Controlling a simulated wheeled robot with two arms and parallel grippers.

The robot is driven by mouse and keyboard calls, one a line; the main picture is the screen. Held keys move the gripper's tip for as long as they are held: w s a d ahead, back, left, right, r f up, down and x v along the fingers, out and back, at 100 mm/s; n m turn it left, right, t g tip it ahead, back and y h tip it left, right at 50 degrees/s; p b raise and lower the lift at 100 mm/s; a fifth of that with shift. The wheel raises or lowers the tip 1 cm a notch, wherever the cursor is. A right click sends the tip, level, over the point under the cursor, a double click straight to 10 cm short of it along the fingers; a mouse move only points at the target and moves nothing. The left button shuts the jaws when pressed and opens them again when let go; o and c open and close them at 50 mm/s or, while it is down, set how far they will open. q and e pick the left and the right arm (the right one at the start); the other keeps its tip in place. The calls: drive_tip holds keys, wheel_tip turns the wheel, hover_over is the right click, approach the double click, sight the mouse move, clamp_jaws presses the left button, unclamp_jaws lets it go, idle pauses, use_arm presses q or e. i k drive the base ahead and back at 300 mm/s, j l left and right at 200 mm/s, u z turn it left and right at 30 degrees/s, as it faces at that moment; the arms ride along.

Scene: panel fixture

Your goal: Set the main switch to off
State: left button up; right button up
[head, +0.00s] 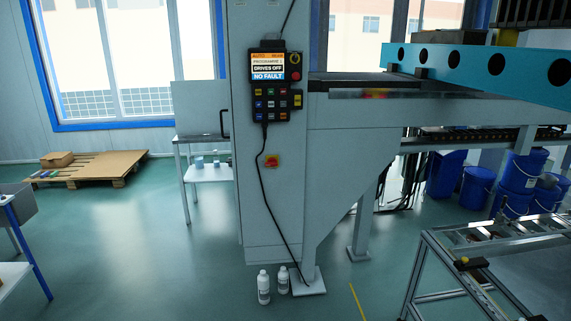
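A grey machine cabinet (270,210) stands in the middle of the head view. A small red rotary switch on a yellow plate (272,160) sits on its front face, below the control panel. I take it for the main switch; its knob position is too small to read. A black cable (263,190) runs down from the panel, left of the switch. Neither of my grippers is in view.
Two white bottles (264,287) stand on the floor at the cabinet's foot. A metal-framed table (480,270) is at the lower right, and a blue-legged table (22,235) at the left edge. Blue buckets (477,187) stand at the right.

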sight(272, 162)
drive_tip(key=i, duration=0.65)
drive_tip(key=i+z, duration=0.15)
drive_tip(key=i, duration=0.45)
drive_tip(key=i+j, duration=0.15)
drive_tip(key=i, duration=0.5)
drive_tip(key=i+j+z, duration=0.15)
drive_tip(key=i, duration=0.5)
